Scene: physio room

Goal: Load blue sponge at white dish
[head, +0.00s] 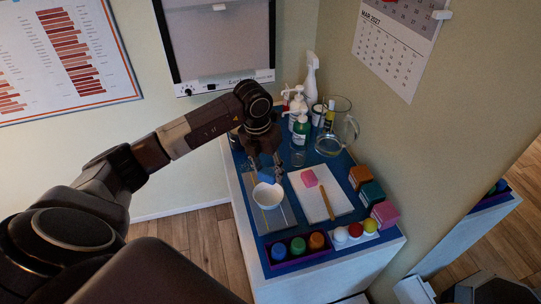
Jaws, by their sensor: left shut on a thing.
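The white dish (269,196) stands on a grey mat on the blue tabletop and looks empty. The blue sponge (266,174) is just above the dish's far rim, partly hidden by my gripper. My left gripper (275,176) reaches down from the wrist and is shut on the blue sponge. I cannot tell whether the sponge touches the dish. My right gripper is not in view.
Bottles and a glass jug (334,136) stand behind. A purple tray (299,252) with coloured pots is at the front. Coloured blocks line the right edge.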

